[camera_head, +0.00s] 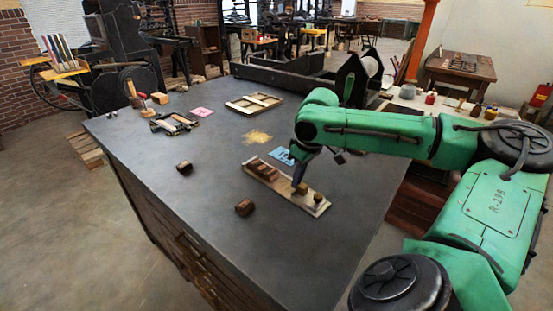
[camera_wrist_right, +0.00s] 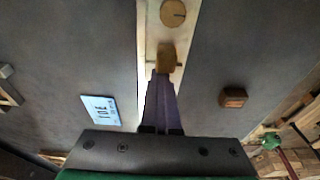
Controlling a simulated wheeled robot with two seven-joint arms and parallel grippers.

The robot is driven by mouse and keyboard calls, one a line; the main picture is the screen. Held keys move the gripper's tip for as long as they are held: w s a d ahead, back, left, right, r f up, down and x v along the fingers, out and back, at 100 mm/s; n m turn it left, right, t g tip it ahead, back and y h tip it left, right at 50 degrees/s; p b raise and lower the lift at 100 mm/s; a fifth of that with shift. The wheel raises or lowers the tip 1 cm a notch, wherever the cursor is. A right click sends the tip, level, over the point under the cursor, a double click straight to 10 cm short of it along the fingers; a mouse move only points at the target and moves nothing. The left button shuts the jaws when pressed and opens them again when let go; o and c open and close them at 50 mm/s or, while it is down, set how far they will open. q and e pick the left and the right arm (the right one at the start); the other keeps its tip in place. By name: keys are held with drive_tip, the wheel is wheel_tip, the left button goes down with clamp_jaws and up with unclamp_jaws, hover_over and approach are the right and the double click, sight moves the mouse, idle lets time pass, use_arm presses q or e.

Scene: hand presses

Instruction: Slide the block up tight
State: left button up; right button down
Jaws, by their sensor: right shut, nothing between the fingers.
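A pale narrow board (camera_head: 285,189) lies on the dark table. Several brown blocks (camera_head: 264,170) sit together at its far left end. A small wooden block (camera_head: 302,187) stands on the board toward its near right end, and a round peg (camera_head: 318,198) is beyond it. My right gripper (camera_head: 297,182) is shut and empty, pointing down at the board beside the small block, on the side toward the brown blocks. In the right wrist view the block (camera_wrist_right: 166,58) is right at the fingertips (camera_wrist_right: 163,80); contact is unclear. My left gripper is out of view.
Two loose brown blocks (camera_head: 184,167) (camera_head: 245,207) lie on the bare tabletop left of the board. A blue card (camera_head: 281,155) lies just behind the board. A wooden frame (camera_head: 254,103) and a pink card (camera_head: 202,112) lie farther back.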

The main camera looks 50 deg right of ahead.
sight(307, 195)
drive_tip(key=shift+s, duration=2)
idle(1.4)
drive_tip(key=c, duration=0.6)
unclamp_jaws()
drive_tip(key=shift+c, duration=0.2)
wheel_tip(307, 195, up, 7)
drive_tip(key=p, duration=0.8)
